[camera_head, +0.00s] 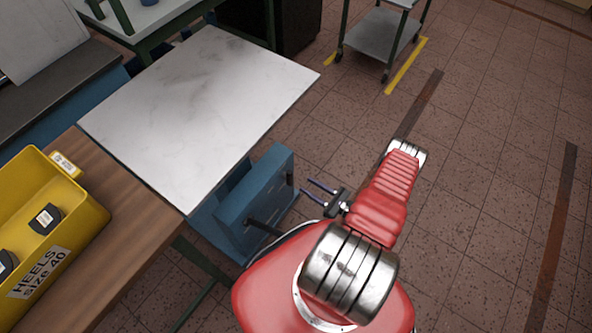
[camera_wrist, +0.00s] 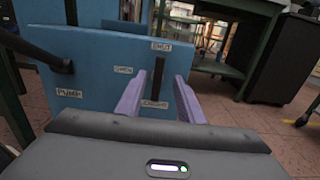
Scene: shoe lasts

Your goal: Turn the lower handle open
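A black lever (camera_wrist: 158,76) stands upright on the face of a blue box (camera_wrist: 95,70) in the wrist view. Its upper end points towards a label reading SHUT (camera_wrist: 161,46); a label that seems to read OPEN (camera_wrist: 123,70) is to its left. A third label at its foot is hard to read. My gripper (camera_wrist: 160,80) is open, with one purple finger on each side of the lever in the picture; I cannot tell whether they touch it. In the head view, my gripper (camera_head: 306,187) is just right of the blue box (camera_head: 240,222).
A second black handle (camera_wrist: 40,49) sticks out at left, above a PUMP label (camera_wrist: 70,93). In the head view, a white-topped table (camera_head: 200,110) and a yellow bin (camera_head: 85,215) are on the left. A grey trolley (camera_head: 380,40) stands behind. The floor at right is clear.

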